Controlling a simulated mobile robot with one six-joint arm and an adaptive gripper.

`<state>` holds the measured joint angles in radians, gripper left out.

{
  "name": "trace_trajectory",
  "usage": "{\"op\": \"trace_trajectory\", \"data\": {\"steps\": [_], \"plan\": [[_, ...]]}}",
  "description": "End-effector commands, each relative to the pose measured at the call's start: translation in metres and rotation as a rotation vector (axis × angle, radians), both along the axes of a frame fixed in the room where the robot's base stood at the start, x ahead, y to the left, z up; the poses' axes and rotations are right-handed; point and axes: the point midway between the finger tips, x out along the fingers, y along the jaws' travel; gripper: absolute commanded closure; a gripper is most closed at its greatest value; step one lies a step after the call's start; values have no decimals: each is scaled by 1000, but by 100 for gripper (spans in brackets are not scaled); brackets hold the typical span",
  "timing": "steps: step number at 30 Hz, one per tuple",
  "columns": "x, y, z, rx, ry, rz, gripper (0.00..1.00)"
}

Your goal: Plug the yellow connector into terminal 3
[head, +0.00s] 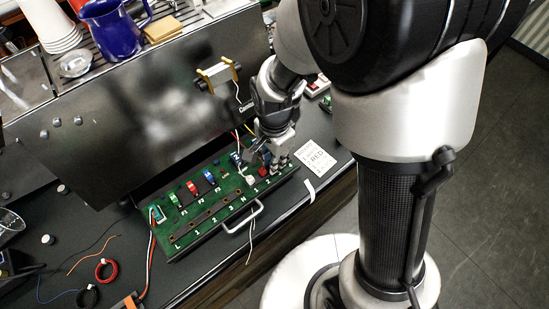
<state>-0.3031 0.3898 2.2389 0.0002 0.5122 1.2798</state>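The green terminal board (186,232) lies on the dark counter in front of the brewer's shiny panel. Its front edge carries white marks, among them L, 2, 3 and N. The mark for terminal 3 (229,209) is near the middle of that row, left of my gripper. My gripper (264,163) points down over the right end of the board. Its fingers are small and partly hidden among dark parts, so I cannot tell whether they are open or hold anything. I cannot make out a yellow connector for certain. A thin red-and-white wire (237,138) hangs close to the gripper's left.
A silver handle (243,216) stands at the board's front edge. Colored blocks, including a red one (193,187), rise from the board. A white card (316,157) lies to the right. Red wire coil (106,269) and loose wires lie at the left. The brewer panel (120,115) stands behind.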

Motion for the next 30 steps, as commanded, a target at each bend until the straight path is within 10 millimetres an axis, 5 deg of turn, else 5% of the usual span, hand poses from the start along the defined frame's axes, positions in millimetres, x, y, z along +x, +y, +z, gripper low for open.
{"op": "trace_trajectory", "data": {"steps": [10,11,21,30], "plan": [[0,0,-1,1,-1,0,100],[0,0,-1,1,-1,0,87],[0,0,-1,0,0,0,64],[0,0,0,1,-1,0,64]]}}
